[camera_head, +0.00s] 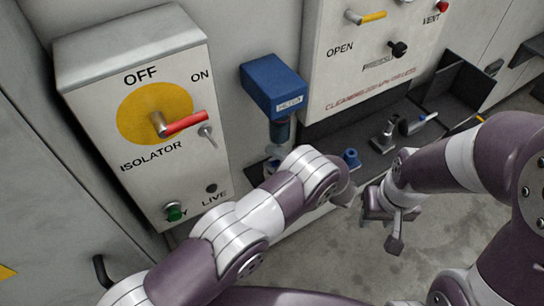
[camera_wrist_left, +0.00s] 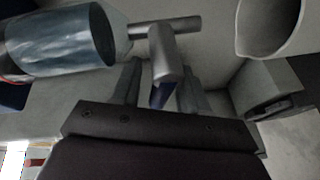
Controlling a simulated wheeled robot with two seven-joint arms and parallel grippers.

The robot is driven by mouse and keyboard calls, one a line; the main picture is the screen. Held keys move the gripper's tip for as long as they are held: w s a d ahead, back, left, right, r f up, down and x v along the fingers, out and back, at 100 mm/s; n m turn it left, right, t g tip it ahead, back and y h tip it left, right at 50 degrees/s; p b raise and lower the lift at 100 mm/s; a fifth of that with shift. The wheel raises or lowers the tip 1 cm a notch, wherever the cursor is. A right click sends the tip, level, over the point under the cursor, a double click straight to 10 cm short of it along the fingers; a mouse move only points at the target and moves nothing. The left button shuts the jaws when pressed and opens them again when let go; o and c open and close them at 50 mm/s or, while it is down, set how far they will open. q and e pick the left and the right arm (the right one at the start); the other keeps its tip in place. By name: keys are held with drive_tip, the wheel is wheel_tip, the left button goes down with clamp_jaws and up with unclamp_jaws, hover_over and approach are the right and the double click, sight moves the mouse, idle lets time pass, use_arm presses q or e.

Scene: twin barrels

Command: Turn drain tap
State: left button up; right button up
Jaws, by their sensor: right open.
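The drain tap (camera_wrist_left: 165,52) is a grey metal T-shaped fitting with a blue-tipped lever, in the left wrist view. It joins the lower end of a clear bowl (camera_wrist_left: 62,42). My left gripper (camera_wrist_left: 162,78) has its two fingers apart, one on each side of the lever. A small gap shows beside the lever, and contact is not clear. In the head view the bowl (camera_head: 279,132) hangs under a blue box (camera_head: 273,86). My left arm hides the tap and left gripper there. My right gripper (camera_head: 388,214) is open and empty, right of my left wrist.
The isolator box (camera_head: 150,130) with a red-handled switch stands at left. A panel (camera_head: 365,55) with a yellow-handled lever and a black knob is at upper right. Below it a dark tray (camera_head: 410,130) holds several fittings. Grey floor lies open beneath my right gripper.

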use_arm(q)
drive_tip(key=shift+a, duration=0.1)
clamp_jaws()
drive_tip(key=m+b, duration=0.2)
drive_tip(key=b, duration=0.1)
drive_tip(key=r+m+t+y+b, duration=0.1)
drive_tip(key=b, duration=0.2)
drive_tip(key=shift+w+d+r+m+y, duration=0.2)
drive_tip(key=shift+m+y, duration=0.1)
drive_tip(key=shift+m, duration=0.1)
unclamp_jaws()
drive_tip(key=shift+r, duration=0.1)
